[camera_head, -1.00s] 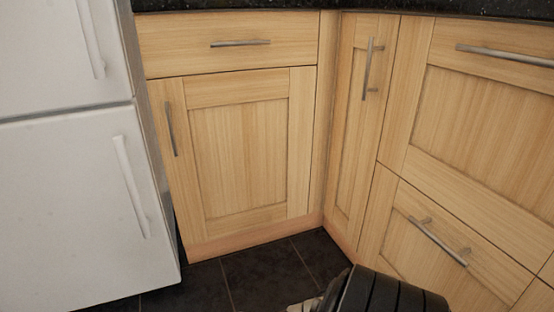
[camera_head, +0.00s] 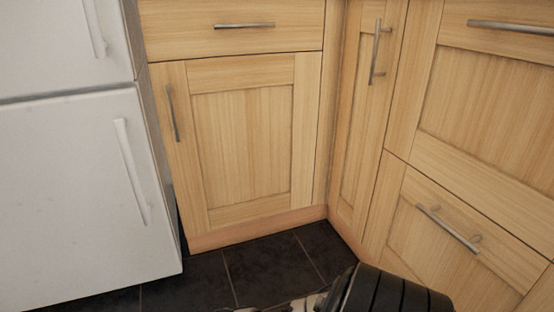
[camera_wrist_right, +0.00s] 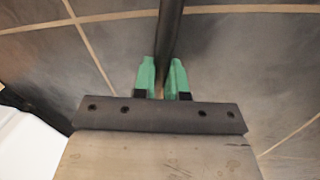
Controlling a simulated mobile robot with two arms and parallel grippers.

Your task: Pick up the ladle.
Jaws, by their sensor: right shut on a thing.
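In the right wrist view, my right gripper (camera_wrist_right: 163,72) has two green fingertips closed on a dark, slim rod, which appears to be the handle of the ladle (camera_wrist_right: 171,28). The rod runs up out of the top of the picture, so the ladle's bowl is not visible. In the head view, only part of my right arm shows at the bottom edge; its fingers and the ladle are out of that frame. My left gripper is in neither view.
A white fridge (camera_head: 75,200) stands at the left. Wooden cabinets with a door (camera_head: 245,145) and drawers (camera_head: 470,225) meet in a corner at centre and right. Dark floor tiles (camera_head: 255,270) lie in front, with a small clear patch. Metal handles stick out from the fronts.

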